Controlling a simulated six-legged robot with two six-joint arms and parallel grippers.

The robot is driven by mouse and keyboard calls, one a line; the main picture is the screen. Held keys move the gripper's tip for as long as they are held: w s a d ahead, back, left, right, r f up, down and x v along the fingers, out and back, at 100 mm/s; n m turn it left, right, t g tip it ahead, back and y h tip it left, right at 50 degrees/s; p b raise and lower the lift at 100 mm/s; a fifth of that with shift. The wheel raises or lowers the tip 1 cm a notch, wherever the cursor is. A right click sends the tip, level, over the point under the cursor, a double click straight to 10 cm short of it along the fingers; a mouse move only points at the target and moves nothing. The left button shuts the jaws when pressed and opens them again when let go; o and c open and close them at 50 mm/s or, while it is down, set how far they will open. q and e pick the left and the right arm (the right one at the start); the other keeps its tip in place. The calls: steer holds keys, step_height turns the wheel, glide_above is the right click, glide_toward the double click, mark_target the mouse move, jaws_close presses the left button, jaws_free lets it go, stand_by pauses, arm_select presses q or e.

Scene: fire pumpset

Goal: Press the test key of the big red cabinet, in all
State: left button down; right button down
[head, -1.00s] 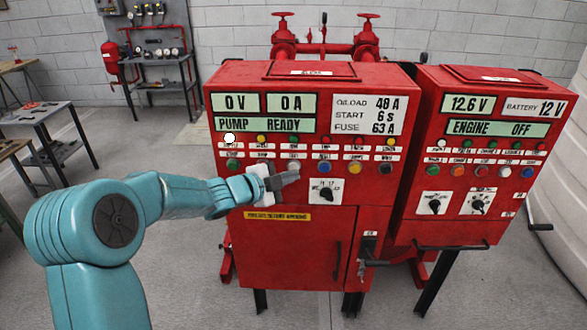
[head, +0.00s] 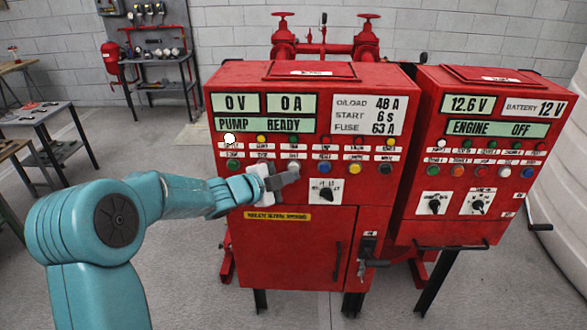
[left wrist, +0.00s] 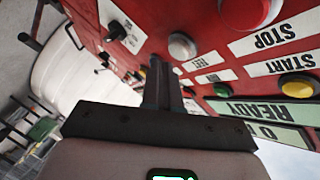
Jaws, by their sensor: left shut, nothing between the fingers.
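The big red cabinet (head: 280,240) stands in the middle of the head view, its panel reading "PUMP READY". A row of coloured keys sits under small labels. The test key (left wrist: 182,46) is a pale grey round button beside its "TEST" label in the left wrist view, between the red stop key (left wrist: 250,10) and a dark switch. In the head view it shows as a pale key (head: 293,166) just above the fingertips. My left gripper (head: 294,175) is shut and empty, its fingertips (left wrist: 157,66) close to the test key. I cannot tell whether they touch. My right gripper is not in view.
A second red cabinet (head: 468,190) reading "ENGINE OFF" stands close on the right. A rotary switch (head: 325,191) lies just right of and below my fingertips. A handle (head: 372,263) sticks out at the lower right. Workbenches (head: 45,135) stand at left; the floor between is clear.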

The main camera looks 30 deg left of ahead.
arm_select(q)
steer(key=shift+w+a, duration=0.2)
steer(key=shift+w, duration=0.15)
steer(key=shift+w+a+p, duration=0.2)
steer(key=shift+w+p, duration=0.15)
steer(key=shift+p, duration=0.1)
stand_by(0.5)
steer(key=shift+s, duration=0.1)
steer(key=shift+s+d+b, duration=0.4)
steer(key=shift+s+b, duration=0.2)
